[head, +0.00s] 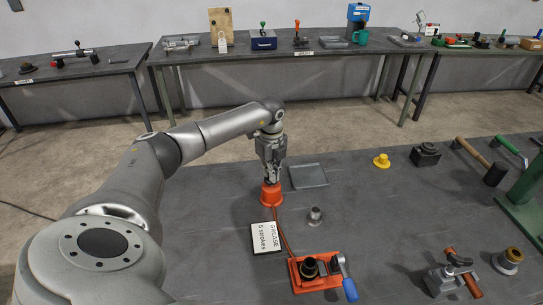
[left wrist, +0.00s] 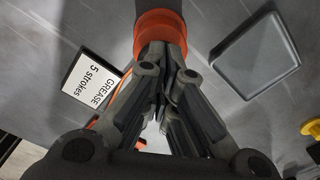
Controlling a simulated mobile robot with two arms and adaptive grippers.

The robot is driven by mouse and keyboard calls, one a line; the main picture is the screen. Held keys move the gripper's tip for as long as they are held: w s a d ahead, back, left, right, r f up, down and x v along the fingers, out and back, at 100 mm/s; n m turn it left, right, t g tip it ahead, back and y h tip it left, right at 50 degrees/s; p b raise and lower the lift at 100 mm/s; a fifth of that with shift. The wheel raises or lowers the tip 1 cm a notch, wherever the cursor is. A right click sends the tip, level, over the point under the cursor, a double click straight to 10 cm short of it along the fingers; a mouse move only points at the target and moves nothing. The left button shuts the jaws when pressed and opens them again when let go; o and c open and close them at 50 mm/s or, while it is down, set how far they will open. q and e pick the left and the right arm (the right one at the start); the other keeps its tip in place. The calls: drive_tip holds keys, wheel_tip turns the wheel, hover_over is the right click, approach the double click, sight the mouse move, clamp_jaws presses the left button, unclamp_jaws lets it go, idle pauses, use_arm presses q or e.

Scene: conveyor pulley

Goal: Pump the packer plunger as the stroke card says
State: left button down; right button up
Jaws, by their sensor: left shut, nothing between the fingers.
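The orange packer (head: 271,194) stands on the grey bench, and its orange top also shows in the left wrist view (left wrist: 160,30). My left gripper (head: 271,180) is right above the packer, pointing down, with its fingers shut and nothing between them. In the left wrist view the closed fingers (left wrist: 165,60) overlap the orange part. The plunger is hidden by the gripper, and I cannot tell whether the fingers touch it. The white stroke card (head: 266,238) lies beside the packer and reads "GREASE 5 strokes"; it also shows in the left wrist view (left wrist: 90,80). My right gripper is out of view.
A grey tray (head: 308,176) lies right of the packer. An orange hose runs to an orange fixture (head: 318,286) with a blue-handled lever. A small metal fitting (head: 315,215), a yellow knob (head: 381,161) and hammers are farther right. Other benches stand behind.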

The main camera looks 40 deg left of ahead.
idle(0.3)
use_arm(q)
drive_tip(key=shift+r+p, duration=1.8)
drive_tip(key=shift+r, duration=0.35)
drive_tip(key=shift+f, duration=0.2)
drive_tip(key=shift+f+b, duration=1.35)
drive_tip(key=shift+f, duration=0.6)
drive_tip(key=shift+r+p, duration=1.85)
drive_tip(key=shift+r, duration=0.3)
